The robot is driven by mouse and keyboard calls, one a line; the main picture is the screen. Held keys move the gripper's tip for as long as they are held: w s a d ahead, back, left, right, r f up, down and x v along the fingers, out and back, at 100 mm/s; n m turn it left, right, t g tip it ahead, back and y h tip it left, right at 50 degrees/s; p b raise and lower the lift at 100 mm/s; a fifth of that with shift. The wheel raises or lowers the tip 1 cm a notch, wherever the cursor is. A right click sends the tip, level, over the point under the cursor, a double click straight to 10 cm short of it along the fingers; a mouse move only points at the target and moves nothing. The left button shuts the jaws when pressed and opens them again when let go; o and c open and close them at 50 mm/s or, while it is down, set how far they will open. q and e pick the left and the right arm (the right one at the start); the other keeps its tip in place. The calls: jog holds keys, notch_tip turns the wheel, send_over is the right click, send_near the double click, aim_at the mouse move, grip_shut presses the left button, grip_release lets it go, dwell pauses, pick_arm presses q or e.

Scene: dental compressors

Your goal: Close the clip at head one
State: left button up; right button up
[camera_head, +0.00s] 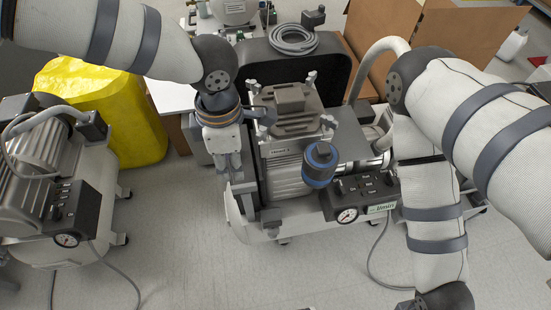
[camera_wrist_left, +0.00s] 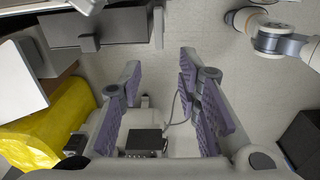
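The middle compressor (camera_head: 290,180) has a grey finned head (camera_head: 290,108) on top. Small light metal pieces stand around this head, such as one at its upper right (camera_head: 311,78) and one at its right (camera_head: 329,122). I cannot tell which is the clip at head one, or whether it is open. My left gripper (camera_head: 232,168) points down just left of the head, apart from it as far as I can see. In the left wrist view its purple-padded fingers (camera_wrist_left: 160,68) are spread, with nothing between the tips but floor. My right gripper is out of view.
A cardboard box (camera_head: 430,35) is behind right. The front floor is mostly clear.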

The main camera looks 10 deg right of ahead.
aim_at(244, 185)
pick_arm(q)
jog(key=f, duration=0.3)
jog(key=d+f+b, duration=0.1)
jog(key=f, duration=0.7)
jog(key=shift+w+d, duration=0.1)
jog(key=shift+d, duration=0.1)
grip_shut()
